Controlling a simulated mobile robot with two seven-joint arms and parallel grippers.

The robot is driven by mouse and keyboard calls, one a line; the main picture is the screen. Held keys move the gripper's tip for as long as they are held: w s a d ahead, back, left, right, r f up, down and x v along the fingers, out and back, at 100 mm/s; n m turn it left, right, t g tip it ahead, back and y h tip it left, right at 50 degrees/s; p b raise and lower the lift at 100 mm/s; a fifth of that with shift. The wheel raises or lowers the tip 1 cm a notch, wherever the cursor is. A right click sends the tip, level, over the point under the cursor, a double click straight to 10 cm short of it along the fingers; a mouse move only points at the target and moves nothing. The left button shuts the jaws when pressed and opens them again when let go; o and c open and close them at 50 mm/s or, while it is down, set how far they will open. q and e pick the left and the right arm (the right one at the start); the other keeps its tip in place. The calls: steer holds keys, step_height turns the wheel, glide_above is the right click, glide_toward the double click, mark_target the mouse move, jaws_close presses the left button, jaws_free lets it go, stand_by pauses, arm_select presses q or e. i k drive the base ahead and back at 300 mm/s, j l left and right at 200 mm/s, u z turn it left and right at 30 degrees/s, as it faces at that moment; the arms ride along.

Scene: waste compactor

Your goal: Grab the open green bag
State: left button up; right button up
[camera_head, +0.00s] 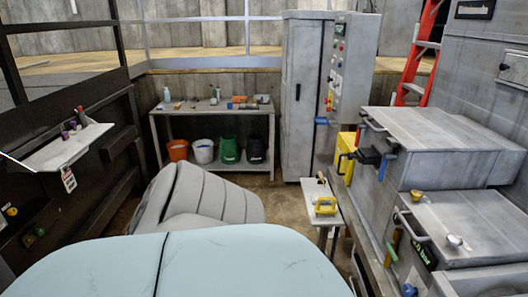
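A dark green, open-topped container (228,150) stands on the lower shelf of the workbench at the back. It looks like the open green bag, but it is too small to tell whether it is a bag or a bucket. It is upright, between a white bucket (203,151) and a black container (256,150). Neither of my grippers is in view.
The grey workbench (211,107) holds a spray bottle and small items. An orange bucket (178,150) is at its left. A tall grey cabinet (302,95), a small table (325,207) and grey machines (440,128) stand right. Floor (285,204) shows before the cabinet.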

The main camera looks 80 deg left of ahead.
mark_target(229, 148)
steer(key=u, duration=2.9)
steer(key=i+j+u, duration=0.1)
steer(key=i, duration=1.2)
steer(key=i+j+z, duration=0.15)
steer(key=i, duration=2.35)
steer(key=i+u, duration=0.4)
steer(key=i, duration=0.35)
steer(key=i+l+u, duration=0.2)
steer(key=i+u, duration=0.15)
steer(key=i, duration=0.4)
steer(key=i+j+z, duration=0.15)
steer(key=i, duration=0.35)
steer(key=i+j+z, duration=0.15)
steer(key=i, duration=0.3)
steer(key=i+j+z, duration=0.15)
steer(key=i, duration=0.3)
steer(key=i+l+z, duration=0.2)
steer(key=i, duration=0.15)
steer(key=i+z, duration=0.15)
steer(key=i, duration=0.2)
